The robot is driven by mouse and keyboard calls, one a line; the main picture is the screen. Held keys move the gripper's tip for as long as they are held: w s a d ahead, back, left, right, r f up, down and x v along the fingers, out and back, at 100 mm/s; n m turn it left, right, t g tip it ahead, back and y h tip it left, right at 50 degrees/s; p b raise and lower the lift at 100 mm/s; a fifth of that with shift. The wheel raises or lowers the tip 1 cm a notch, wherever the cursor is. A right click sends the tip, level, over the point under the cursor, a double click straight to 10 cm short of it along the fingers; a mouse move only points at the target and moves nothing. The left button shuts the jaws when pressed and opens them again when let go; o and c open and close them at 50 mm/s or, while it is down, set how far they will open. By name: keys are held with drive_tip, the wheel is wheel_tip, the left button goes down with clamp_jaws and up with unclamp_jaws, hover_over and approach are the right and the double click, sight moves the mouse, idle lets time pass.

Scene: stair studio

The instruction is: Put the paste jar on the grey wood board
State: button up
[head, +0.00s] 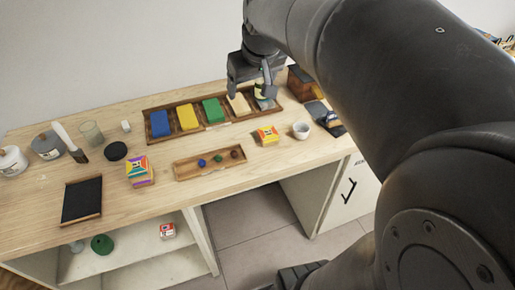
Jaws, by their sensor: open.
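A small dark jar with a yellowish label (259,89), which looks like the paste jar, stands at the right end of the long brown tray (226,123). A grey board (266,104) shows just below it in the tray's last section, and the jar appears to stand on it. My gripper (251,93) is open, pointing down over the tray's right end, with one finger left of the jar and the other at its right side. The finger partly hides the jar, and I cannot tell if they touch.
Blue (160,123), yellow (188,117), green (213,110) and cream (238,104) boards fill the tray's other sections. A white bowl (301,130), a patterned box (268,135) and a small tray (187,170) stand in front. Jars and a brush are at left.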

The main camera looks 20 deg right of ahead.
drive_tip(key=s+a+f, duration=0.2)
drive_tip(key=s, duration=0.6)
drive_tip(key=s+a+f+m, duration=0.1)
drive_tip(key=s+a+f, duration=0.1)
drive_tip(key=s, duration=0.7)
drive_tip(key=shift+f+t, duration=0.4)
drive_tip(key=shift+f, duration=0.4)
drive_tip(key=shift+a, duration=0.1)
